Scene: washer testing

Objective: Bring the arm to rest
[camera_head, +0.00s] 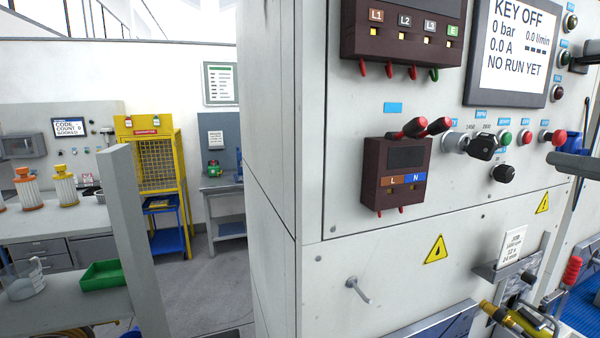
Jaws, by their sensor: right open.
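My right gripper (566,112) shows only in part at the right edge of the head view. Two dark grey finger-like parts reach in from that edge, one high beside the panel's indicator lamps and one lower, near the red knob (559,138). They are spread apart, and I see nothing held between them. The rest of my right arm is cut off by the frame. Whether the fingers touch the panel cannot be told. My left gripper is not in view.
A large grey test cabinet (400,250) fills the middle and right, with a screen (507,85) reading KEY OFF, 0 bar, NO RUN YET. Knobs and red plugs stick out from it. A yellow cage (155,160) and a green tray (105,274) stand left. Floor between is clear.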

